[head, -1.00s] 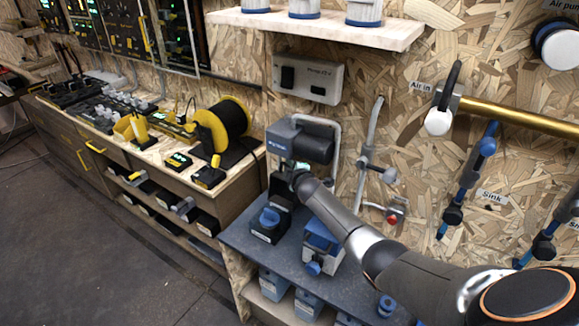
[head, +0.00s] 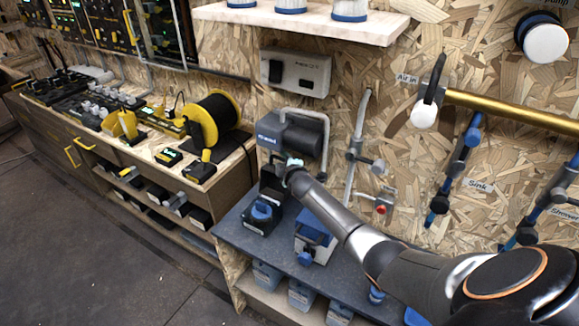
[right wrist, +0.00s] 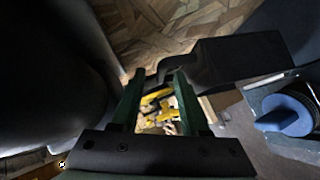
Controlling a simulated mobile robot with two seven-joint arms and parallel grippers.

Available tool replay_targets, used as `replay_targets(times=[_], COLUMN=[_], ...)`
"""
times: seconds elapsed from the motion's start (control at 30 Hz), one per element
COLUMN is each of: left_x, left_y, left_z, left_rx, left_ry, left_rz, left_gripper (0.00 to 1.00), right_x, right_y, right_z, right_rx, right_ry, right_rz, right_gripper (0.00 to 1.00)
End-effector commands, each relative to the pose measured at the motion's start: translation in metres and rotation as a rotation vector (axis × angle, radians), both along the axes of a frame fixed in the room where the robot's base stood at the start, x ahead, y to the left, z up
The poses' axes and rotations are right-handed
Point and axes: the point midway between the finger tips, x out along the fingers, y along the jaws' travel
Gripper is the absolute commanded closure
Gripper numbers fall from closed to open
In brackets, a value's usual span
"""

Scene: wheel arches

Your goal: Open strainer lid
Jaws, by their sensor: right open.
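A dark grey pump unit (head: 290,138) stands at the back of the blue-grey shelf against the chipboard wall. A dark housing with a blue round knob (head: 262,212) sits in front of it; the knob also shows at the right of the right wrist view (right wrist: 288,115). I cannot clearly make out the strainer lid. My right gripper (head: 284,165) is at the front of the pump, partly hidden by its own arm. In the right wrist view its two fingers (right wrist: 160,80) are apart, with a dark grey body (right wrist: 240,60) just beyond and to the right. My left gripper is not in view.
A white and blue container (head: 315,240) stands right of the housing. A grey pipe with valves (head: 356,150) runs up the wall behind. A wooden bench with a yellow cable reel (head: 205,125) is at the left. A white shelf (head: 300,22) hangs above.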

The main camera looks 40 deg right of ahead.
Motion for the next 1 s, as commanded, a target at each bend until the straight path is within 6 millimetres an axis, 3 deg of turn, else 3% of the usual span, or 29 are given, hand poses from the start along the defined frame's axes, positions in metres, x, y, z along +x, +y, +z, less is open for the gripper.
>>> replay_targets(times=[0.2, 0.6, 1.0], left_x=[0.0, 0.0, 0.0], left_y=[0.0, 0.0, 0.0], left_z=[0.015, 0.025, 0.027], left_rx=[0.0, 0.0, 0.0], left_ry=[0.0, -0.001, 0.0], left_rz=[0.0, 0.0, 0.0], left_gripper=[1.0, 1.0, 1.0], right_x=[-0.027, -0.075, -0.089], right_y=[0.01, 0.026, 0.031], right_z=[0.012, 0.028, 0.034], right_rx=[0.0, 0.0, 0.001], right_ry=[0.001, -0.001, -0.002], right_rz=[0.002, 0.002, 0.0], right_gripper=[0.55, 0.55, 0.55])
